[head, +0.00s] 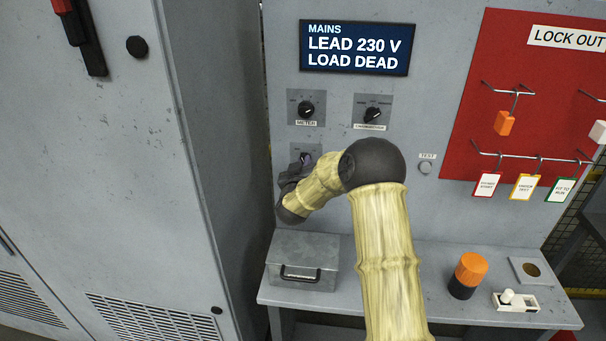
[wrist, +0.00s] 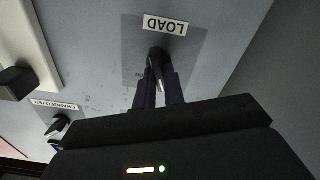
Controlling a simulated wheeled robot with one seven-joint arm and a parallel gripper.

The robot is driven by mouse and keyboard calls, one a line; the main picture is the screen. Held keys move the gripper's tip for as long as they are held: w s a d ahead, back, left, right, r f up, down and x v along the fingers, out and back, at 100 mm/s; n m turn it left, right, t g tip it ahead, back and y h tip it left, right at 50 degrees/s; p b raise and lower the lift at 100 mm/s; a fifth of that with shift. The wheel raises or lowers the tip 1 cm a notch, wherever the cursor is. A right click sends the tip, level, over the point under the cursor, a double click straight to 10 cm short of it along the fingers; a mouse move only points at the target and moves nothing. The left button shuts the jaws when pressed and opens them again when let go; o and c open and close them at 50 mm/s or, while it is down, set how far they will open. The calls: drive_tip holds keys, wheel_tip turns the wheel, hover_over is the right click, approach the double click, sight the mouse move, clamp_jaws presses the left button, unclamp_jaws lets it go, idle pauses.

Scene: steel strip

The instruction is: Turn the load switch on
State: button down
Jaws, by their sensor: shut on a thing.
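In the head view my gripper (head: 303,162) is at the load switch plate (head: 298,148), which my arm mostly hides. The display (head: 357,47) reads MAINS, LEAD 230 V, LOAD DEAD.
The meter knob (head: 306,109) and changeover knob (head: 373,115) are above my gripper. A test button (head: 425,168) is to the right. A grey box (head: 302,259), an orange-topped cylinder (head: 468,274) and a white device (head: 515,301) stand on the shelf. A large cabinet (head: 90,180) is at left.

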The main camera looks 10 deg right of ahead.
drive_tip(key=m+b, duration=0.4)
drive_tip(key=b, duration=0.1)
drive_tip(key=m+b, duration=0.5)
drive_tip(key=b, duration=0.1)
drive_tip(key=m+b, duration=0.4)
drive_tip(key=b, duration=0.2)
drive_tip(key=shift+s+d+f, duration=0.1)
drive_tip(key=shift+d+f, duration=0.15)
drive_tip(key=shift+m, duration=0.4)
drive_tip(key=c, duration=1.5)
unclamp_jaws()
drive_tip(key=shift+r, duration=0.15)
drive_tip(key=shift+s, duration=0.15)
drive_tip(key=b+v, duration=0.3)
drive_tip(key=v, duration=1.4)
